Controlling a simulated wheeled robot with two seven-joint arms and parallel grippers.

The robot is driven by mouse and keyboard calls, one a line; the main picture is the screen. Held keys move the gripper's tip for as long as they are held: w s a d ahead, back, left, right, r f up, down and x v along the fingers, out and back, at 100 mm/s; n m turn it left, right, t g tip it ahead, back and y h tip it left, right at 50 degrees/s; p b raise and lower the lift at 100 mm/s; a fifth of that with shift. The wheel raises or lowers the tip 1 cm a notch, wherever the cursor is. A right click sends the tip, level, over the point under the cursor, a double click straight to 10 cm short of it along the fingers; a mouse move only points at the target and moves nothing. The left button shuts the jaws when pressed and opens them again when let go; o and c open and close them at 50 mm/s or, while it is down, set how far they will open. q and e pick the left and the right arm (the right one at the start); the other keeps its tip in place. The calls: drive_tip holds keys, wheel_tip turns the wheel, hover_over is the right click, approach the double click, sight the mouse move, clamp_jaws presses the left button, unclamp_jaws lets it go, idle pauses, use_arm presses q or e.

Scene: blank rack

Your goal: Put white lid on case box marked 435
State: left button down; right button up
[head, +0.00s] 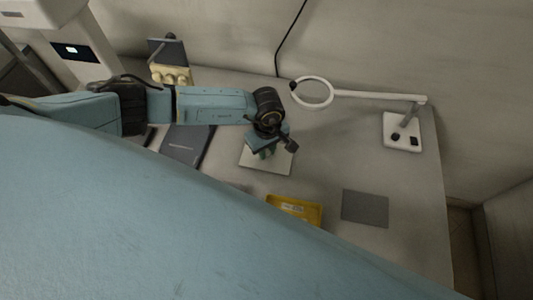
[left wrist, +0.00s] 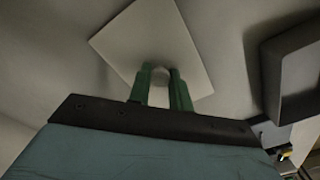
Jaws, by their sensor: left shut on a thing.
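The white lid (head: 274,162) is a flat square plate under my left gripper (head: 266,152), near the middle of the table. In the left wrist view the lid (left wrist: 138,38) sits just beyond the green fingers of my left gripper (left wrist: 160,76), which are shut on a small pale knob on it. I cannot tell whether the lid touches the table. A yellow box (head: 309,216) with a pale label lies in front of the lid, partly hidden by my blue body. Its marking is too small to read, so I cannot tell whether it says 435. My right gripper is not in view.
A grey mat (head: 365,208) lies at the right of the table (head: 330,160). A white ring lamp (head: 402,130) stands at the back right. A dark flat case (head: 185,146) lies at the left, and a cream holder (head: 172,75) stands behind.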

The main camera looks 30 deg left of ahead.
sight(267, 151)
use_arm(q)
drive_tip(key=shift+r+p, duration=2.35)
drive_tip(key=shift+r, duration=1.1)
drive_tip(key=shift+w, duration=0.1)
